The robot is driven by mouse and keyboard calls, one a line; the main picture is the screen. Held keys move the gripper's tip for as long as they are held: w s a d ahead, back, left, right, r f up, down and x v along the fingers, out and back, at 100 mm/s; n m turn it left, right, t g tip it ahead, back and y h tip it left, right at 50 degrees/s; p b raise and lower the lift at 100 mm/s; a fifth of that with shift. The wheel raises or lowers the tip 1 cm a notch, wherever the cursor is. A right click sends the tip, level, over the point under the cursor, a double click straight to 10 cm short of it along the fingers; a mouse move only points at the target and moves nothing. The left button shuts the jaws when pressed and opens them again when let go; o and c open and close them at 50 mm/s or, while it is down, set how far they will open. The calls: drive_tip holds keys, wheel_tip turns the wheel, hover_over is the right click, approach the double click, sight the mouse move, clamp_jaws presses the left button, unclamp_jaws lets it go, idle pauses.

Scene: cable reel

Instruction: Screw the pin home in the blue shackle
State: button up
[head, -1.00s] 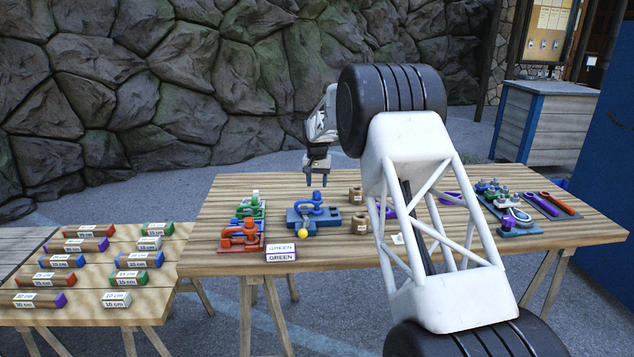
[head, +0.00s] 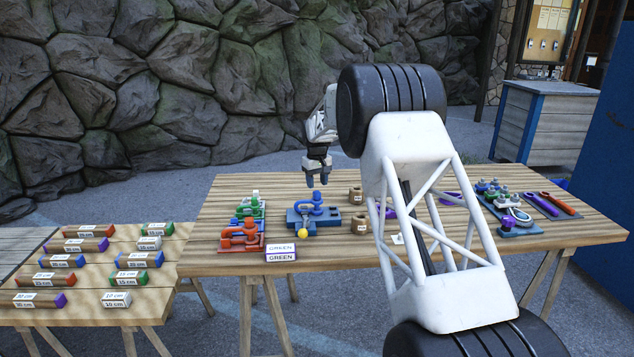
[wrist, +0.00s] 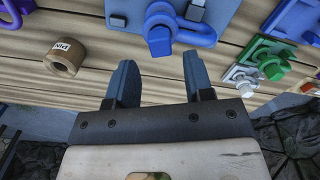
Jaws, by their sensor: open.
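The blue shackle (head: 317,204) sits on a blue block (head: 330,219) on the wooden table. In the wrist view the shackle (wrist: 200,36) shows at the top, with a blue pin (wrist: 159,38) whose squared head faces my gripper. How far the pin is screwed in I cannot tell. My gripper (head: 317,184) hangs just above the shackle in the head view. In the wrist view my gripper (wrist: 157,75) is open and empty, its two blue-grey fingers apart and short of the pin head.
Green (head: 250,207) and red (head: 238,236) shackles stand left of the block, a yellow ball (head: 303,231) in front. Brown pots (head: 360,223) stand to the right; one pot (wrist: 64,58) reads PIN.

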sight(317, 192)
drive_tip(key=shift+f, duration=0.1)
idle(0.3)
drive_tip(key=shift+f, duration=2.15)
drive_tip(key=shift+c, duration=0.4)
clamp_jaws()
drive_tip(key=shift+m, duration=0.4)
